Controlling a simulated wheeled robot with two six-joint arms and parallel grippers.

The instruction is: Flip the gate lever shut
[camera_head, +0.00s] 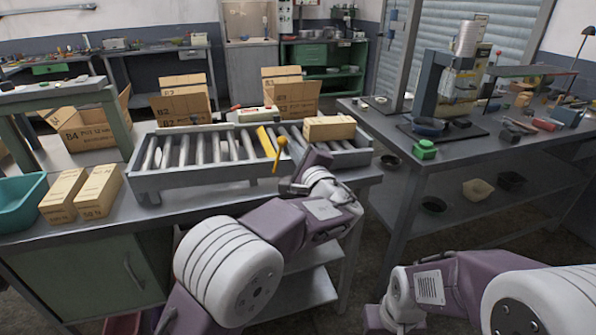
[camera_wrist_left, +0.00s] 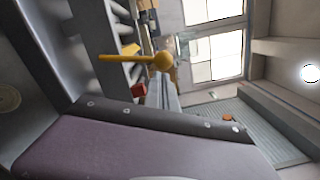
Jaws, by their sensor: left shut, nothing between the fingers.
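The gate lever (camera_head: 281,143) is a thin yellow rod with a ball knob. It stands nearly upright at the front rail of the roller conveyor (camera_head: 200,182). A flat yellow gate piece (camera_head: 266,142) lies across the rollers just behind it. In the left wrist view the lever's yellow ball (camera_wrist_left: 162,60) is close, its rod running left toward the rollers. My left gripper (camera_head: 290,186) is shut and empty, just below and right of the lever, beside the conveyor's front side. I cannot tell whether it touches the lever.
A carton (camera_head: 329,128) sits at the conveyor's right end. Two cartons (camera_head: 97,190) and a teal bin (camera_head: 20,193) stand at the left on the bench. Open boxes (camera_head: 184,102) stand behind the conveyor. A second workbench (camera_head: 470,150) with tools is at the right.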

